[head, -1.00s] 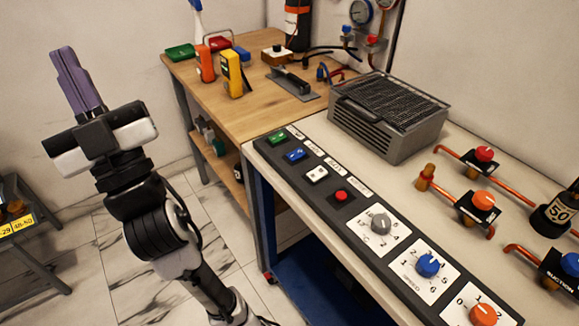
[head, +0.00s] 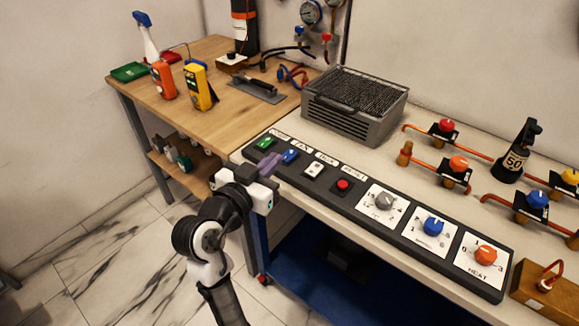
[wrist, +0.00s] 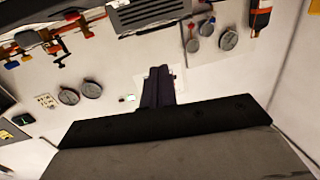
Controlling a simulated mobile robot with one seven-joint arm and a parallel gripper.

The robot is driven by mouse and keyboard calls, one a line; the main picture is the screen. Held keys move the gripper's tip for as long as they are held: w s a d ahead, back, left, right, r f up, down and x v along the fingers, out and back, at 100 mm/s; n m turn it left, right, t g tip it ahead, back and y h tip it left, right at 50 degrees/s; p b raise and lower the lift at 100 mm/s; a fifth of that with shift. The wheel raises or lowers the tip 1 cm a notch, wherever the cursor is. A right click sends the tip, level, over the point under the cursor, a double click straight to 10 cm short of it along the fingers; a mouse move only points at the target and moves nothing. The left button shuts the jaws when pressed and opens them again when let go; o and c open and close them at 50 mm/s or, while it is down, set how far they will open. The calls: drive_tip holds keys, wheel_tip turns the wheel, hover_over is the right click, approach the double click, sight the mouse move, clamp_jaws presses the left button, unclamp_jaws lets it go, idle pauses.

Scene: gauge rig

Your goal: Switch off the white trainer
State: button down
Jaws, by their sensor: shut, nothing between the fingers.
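A dark control panel (head: 372,215) runs along the front edge of the bench. Its white rocker switch (head: 314,168) sits between the blue switch (head: 290,156) and the red button (head: 343,185); its rocker position is too small to tell. A green switch (head: 263,144) is at the far left. My gripper (head: 272,162) has purple fingers, shut and empty, over the panel's left end, just left of the blue switch. I cannot tell whether they touch the panel. The fingers also show in the wrist view (wrist: 158,86), where the white switch cannot be made out.
A grey dial (head: 384,201), a blue dial (head: 433,226) and an orange dial (head: 485,254) sit further right on the panel. A grilled metal box (head: 355,105) stands behind it. Copper pipes with valves fill the bench's right. A wooden table (head: 205,112) with tools adjoins at left.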

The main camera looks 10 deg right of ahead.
drive_tip(key=s+d+f+m+g+h, duration=0.1)
drive_tip(key=s+d+f+g, duration=0.1)
drive_tip(key=shift+s+m+g, duration=0.15)
drive_tip(key=shift+m+g, duration=0.15)
drive_tip(key=p, duration=0.3)
hover_over(311, 173)
drive_tip(key=shift+s+a+f, duration=0.35)
drive_tip(key=shift+s, duration=0.05)
drive_tip(key=f, duration=0.2)
drive_tip(key=f+p, duration=0.1)
drive_tip(key=shift+w+d+f, duration=0.2)
drive_tip(key=shift+w+d, duration=0.1)
drive_tip(key=shift+d, duration=0.05)
drive_tip(key=shift+f, duration=0.5)
